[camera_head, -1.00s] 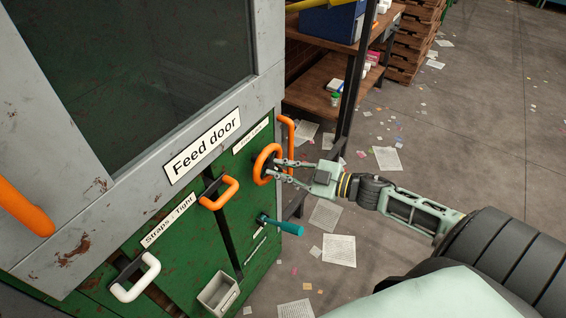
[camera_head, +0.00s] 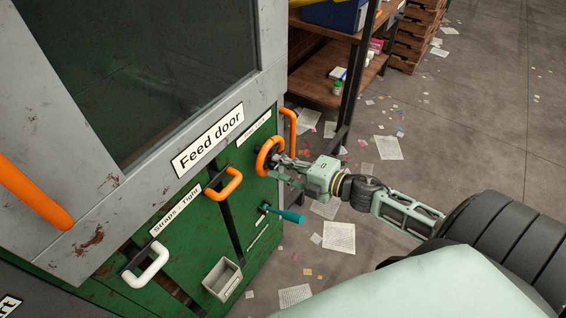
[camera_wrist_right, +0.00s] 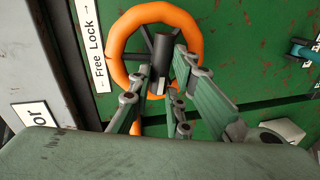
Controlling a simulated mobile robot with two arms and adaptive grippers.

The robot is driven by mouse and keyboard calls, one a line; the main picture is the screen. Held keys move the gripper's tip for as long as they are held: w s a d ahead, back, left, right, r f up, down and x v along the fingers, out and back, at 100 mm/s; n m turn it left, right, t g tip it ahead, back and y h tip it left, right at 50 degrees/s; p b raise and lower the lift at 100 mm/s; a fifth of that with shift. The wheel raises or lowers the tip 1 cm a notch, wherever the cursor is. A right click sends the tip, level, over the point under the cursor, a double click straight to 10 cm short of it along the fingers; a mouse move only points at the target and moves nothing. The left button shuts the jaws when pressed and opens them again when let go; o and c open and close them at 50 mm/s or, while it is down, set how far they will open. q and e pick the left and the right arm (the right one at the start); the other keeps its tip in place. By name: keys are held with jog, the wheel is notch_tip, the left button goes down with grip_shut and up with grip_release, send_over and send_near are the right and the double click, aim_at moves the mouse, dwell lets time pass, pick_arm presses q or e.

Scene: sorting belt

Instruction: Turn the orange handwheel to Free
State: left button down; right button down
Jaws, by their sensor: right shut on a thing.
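The orange handwheel (camera_head: 265,157) sits on the green panel of the machine, below and right of the Feed door sign. In the right wrist view the handwheel (camera_wrist_right: 123,40) shows dark spokes and a dark hub, with a label reading Free and Lock (camera_wrist_right: 92,45) to its left. My right gripper (camera_head: 277,166) is at the wheel's right side. In the wrist view the right gripper (camera_wrist_right: 160,85) is shut on the handwheel, its fingers reaching to the hub area and lower rim; the exact contact is partly hidden. My left gripper is not in view.
An orange handle (camera_head: 223,185), a white handle (camera_head: 147,266), a teal-handled lever (camera_head: 287,214) and a grey box (camera_head: 222,279) are on the panel nearby. An orange bar (camera_head: 289,130) stands beside the wheel. A shelf (camera_head: 325,82) is behind; papers litter the floor.

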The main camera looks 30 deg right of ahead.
jog(key=shift+n, duration=0.5)
jog(key=c, duration=1.7)
grip_release()
jog(key=shift+o, duration=0.2)
jog(key=v, duration=1.2)
jog(key=shift+a, duration=0.2)
jog(key=shift+s, duration=0.1)
